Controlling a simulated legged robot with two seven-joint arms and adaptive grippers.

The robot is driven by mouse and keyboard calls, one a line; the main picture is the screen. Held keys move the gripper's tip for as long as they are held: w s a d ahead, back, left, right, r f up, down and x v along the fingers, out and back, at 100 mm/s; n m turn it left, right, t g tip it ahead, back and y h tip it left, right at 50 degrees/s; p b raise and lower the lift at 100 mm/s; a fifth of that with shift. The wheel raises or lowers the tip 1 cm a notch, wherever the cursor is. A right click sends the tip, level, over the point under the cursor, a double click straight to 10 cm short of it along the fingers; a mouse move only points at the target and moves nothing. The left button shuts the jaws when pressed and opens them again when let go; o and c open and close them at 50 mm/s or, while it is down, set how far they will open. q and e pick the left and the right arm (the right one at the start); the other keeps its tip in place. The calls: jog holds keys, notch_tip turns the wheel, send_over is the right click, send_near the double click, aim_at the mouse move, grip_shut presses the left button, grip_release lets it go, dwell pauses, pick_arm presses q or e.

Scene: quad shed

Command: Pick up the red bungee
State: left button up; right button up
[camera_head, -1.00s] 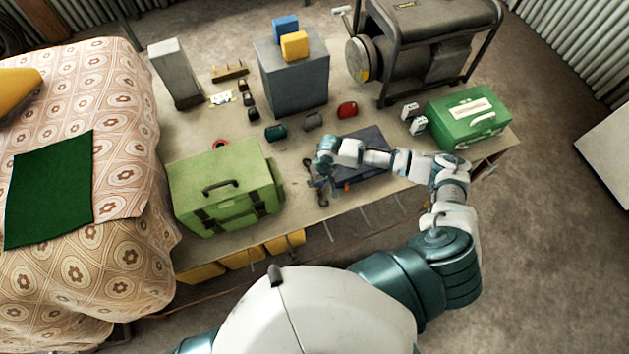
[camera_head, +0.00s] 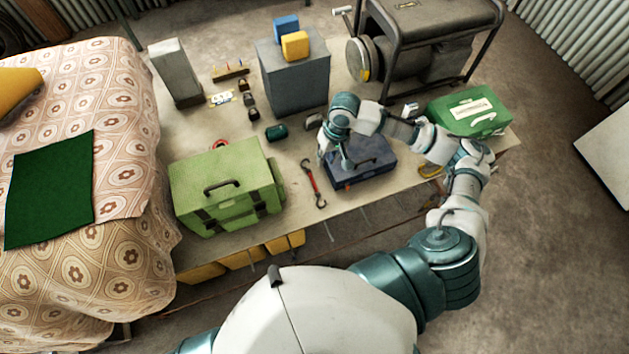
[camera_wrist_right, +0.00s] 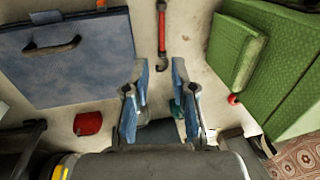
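The red bungee (camera_head: 313,183) has dark hooks at its ends and lies on the bench top between the green box and the blue case. In the right wrist view the bungee (camera_wrist_right: 162,35) lies beyond the fingertips, apart from them. My right gripper (camera_head: 334,160) is above the bench beside the blue case, up and to the right of the bungee. In the right wrist view its fingers (camera_wrist_right: 160,75) are apart with nothing between them. My left gripper is not in view.
The green box (camera_head: 222,185) stands left of the bungee, and the blue case (camera_head: 372,167) lies to its right. Behind are a teal item (camera_head: 276,132), a grey block (camera_head: 291,80) and a generator (camera_head: 425,45). A green toolbox (camera_head: 468,112) is at the right end.

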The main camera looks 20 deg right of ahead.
jog(key=p, duration=0.4)
send_over(313, 181)
jog(key=d, duration=0.1)
notch_tip(313, 181, down, 10)
jog(key=shift+f, duration=0.25)
jog(key=f, duration=0.3)
jog(key=f+p, duration=0.1)
jog(key=f, duration=0.1)
jog(key=shift+a+f, duration=0.3)
jog(key=shift+f, duration=0.05)
grip_shut()
